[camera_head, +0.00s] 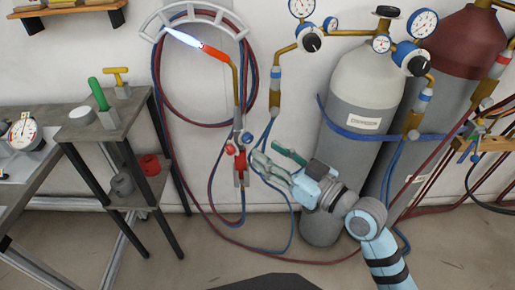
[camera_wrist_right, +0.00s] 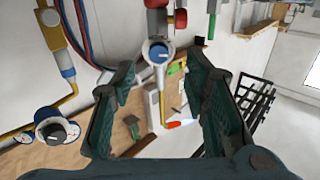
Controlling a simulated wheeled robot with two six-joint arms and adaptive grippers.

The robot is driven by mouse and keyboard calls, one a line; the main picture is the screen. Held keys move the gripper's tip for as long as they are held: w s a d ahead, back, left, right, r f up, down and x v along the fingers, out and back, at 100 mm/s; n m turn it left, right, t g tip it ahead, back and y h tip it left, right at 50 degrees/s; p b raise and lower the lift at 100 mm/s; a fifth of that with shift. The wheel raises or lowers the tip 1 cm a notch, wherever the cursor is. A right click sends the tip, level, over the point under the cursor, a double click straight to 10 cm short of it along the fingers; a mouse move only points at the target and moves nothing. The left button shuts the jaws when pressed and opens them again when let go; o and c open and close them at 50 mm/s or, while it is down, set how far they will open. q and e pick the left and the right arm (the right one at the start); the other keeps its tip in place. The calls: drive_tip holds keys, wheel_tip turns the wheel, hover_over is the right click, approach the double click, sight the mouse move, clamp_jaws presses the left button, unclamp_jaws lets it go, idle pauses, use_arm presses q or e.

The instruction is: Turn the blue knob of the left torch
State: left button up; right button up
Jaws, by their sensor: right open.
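The left torch (camera_head: 215,53) hangs at the wall with its orange tip and a pale blue flame pointing up and left. A brass tube runs down to its handle. The small blue knob (camera_head: 247,137) sits on the handle beside a red knob (camera_head: 230,149). In the right wrist view a round blue-rimmed knob (camera_wrist_right: 158,52) lies between the fingertips, apart from both fingers. My right gripper (camera_head: 266,156) is open and empty, just right of and below the blue knob; it also shows in the wrist view (camera_wrist_right: 160,65). My left gripper is not in view.
Grey gas cylinder (camera_head: 352,105) and dark red cylinder (camera_head: 455,60) stand on the right with gauges and hoses. A coiled hose (camera_head: 160,75) hangs behind the torch. A metal stand (camera_head: 105,125) with green and yellow handles is on the left.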

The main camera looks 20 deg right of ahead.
sight(249, 139)
drive_tip(key=x, duration=0.6)
clamp_jaws()
drive_tip(key=m+p, duration=0.2)
drive_tip(key=m, duration=0.1)
drive_tip(key=m+p, duration=0.1)
drive_tip(key=p, duration=0.1)
drive_tip(key=shift+a+r, duration=0.1)
drive_tip(key=shift+r, duration=0.2)
drive_tip(key=shift+f+m, duration=0.15)
drive_tip(key=shift+m, duration=0.35)
drive_tip(key=shift+f, duration=0.15)
unclamp_jaws()
